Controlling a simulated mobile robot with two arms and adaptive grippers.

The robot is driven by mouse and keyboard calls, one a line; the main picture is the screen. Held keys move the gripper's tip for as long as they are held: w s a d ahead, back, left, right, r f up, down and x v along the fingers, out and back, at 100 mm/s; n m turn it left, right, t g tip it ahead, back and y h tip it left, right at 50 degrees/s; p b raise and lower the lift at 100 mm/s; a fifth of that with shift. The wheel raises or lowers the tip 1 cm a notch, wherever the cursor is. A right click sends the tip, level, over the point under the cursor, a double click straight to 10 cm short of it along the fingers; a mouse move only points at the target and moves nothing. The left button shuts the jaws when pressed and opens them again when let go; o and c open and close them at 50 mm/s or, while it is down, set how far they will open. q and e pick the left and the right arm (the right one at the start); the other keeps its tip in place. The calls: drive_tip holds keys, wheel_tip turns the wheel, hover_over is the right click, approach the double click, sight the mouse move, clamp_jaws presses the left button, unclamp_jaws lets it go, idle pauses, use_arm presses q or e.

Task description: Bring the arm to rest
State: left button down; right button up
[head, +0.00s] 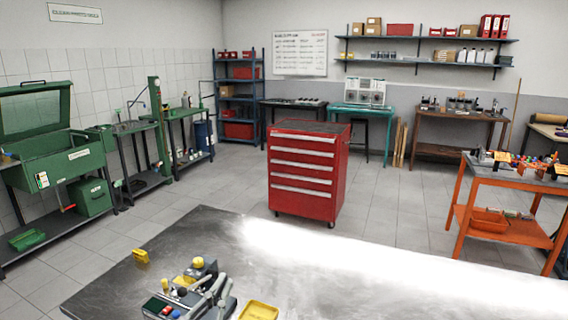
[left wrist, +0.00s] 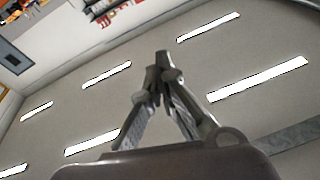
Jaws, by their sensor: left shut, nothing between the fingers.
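My left gripper (left wrist: 160,80) shows in the left wrist view. Its two fingers meet at the tips, with nothing between them. It points up toward the grey ceiling with its bright strip lights, and no object is near the fingertips there. In the head view, grey curved parts show at the bottom edge among a dark device (head: 200,285) with yellow knobs; I cannot tell clearly which of them belong to my gripper. My right gripper is in neither view.
A metal worktable (head: 330,280) fills the front, its right part bare and bright. A yellow block (head: 140,255) and yellow tray (head: 259,311) lie on it. Beyond stand a red tool cabinet (head: 305,175), an orange cart (head: 500,230) and a green parts washer (head: 60,155). Open floor lies between.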

use_arm(q)
drive_tip(key=s+a+f+n+g+y, duration=0.2)
drive_tip(key=s+a+f+g, duration=0.1)
drive_tip(key=s+f, duration=0.3)
drive_tip(key=s+a+f+n+g+y, duration=0.1)
drive_tip(key=s+a+f+g+y, duration=0.25)
drive_tip(key=f, duration=0.45)
drive_tip(key=s+a+f+n+g+y, duration=0.2)
drive_tip(key=s+a+f+g, duration=0.15)
drive_tip(key=f, duration=0.35)
drive_tip(key=s+d+f+m+g+h, duration=0.1)
drive_tip(key=s+f+g, duration=0.15)
drive_tip(key=s, duration=0.45)
drive_tip(key=s+f+g, duration=0.2)
drive_tip(key=s+g, duration=0.1)
drive_tip(key=s, duration=0.3)
wheel_tip(320, 180, down, 27)
drive_tip(key=s+g, duration=0.2)
drive_tip(key=s, duration=0.1)
drive_tip(key=s+a+f+g+b, duration=0.1)
drive_tip(key=s+a+f, duration=0.1)
drive_tip(key=s+f, duration=1.4)
drive_tip(key=shift+s+a+f+m, duration=0.2)
drive_tip(key=shift+a+f+m, duration=0.15)
drive_tip(key=shift+f, duration=0.3)
